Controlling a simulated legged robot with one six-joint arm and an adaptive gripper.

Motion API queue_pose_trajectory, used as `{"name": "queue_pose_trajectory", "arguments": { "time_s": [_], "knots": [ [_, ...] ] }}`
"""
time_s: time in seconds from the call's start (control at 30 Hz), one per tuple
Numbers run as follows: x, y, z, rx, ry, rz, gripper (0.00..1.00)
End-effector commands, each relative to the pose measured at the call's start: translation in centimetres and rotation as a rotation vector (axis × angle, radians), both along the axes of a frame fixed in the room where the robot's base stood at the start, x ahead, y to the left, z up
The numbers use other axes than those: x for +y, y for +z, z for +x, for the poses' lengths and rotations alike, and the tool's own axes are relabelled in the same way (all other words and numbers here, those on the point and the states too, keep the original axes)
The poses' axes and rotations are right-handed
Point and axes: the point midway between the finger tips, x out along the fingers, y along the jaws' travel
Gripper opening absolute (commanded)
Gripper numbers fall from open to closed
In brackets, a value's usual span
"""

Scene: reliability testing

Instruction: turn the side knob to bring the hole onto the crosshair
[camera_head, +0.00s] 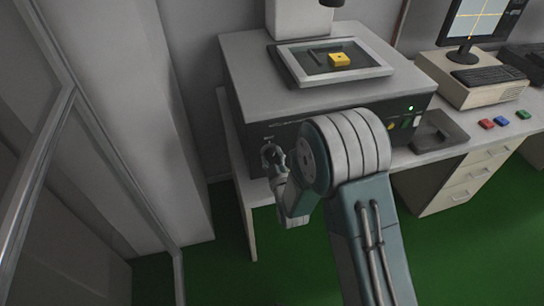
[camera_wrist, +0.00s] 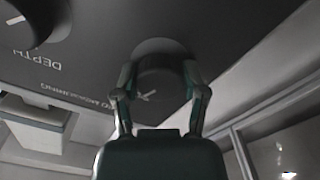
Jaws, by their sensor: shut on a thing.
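The measuring machine (camera_head: 245,70) stands on a table, a dark front panel below its pale top. A yellow block (camera_head: 339,60) lies on its framed stage (camera_head: 288,72); its hole is too small to make out. A monitor (camera_head: 475,22) at the top right shows yellow crossing lines. My gripper (camera_head: 273,160) is at the left end of the front panel. In the wrist view, my gripper (camera_wrist: 159,72) is shut on a dark round knob (camera_wrist: 158,92) with a white mark, one finger on each side. My arm hides part of the panel in the head view.
Another dark knob (camera_wrist: 28,22) sits near the lettering DEPTH in the wrist view. Red, blue and green buttons (camera_head: 505,122) lie on the table at the right, with a keyboard (camera_head: 488,75) behind. A glazed frame (camera_head: 60,110) stands at the left. Green floor lies below.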

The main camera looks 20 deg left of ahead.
Motion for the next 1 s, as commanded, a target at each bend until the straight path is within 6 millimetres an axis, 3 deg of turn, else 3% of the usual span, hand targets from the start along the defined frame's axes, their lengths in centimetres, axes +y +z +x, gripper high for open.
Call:
{"name": "queue_pose_trajectory", "arguments": {
  "time_s": [0.4, 1.0],
  "knots": [
    [0.21, 0.17, 0.0, -0.134, 0.006, -0.211, 0.08],
    [0.29, 0.14, -0.06, -0.165, 0.008, -0.262, 0.08]
  ]
}}
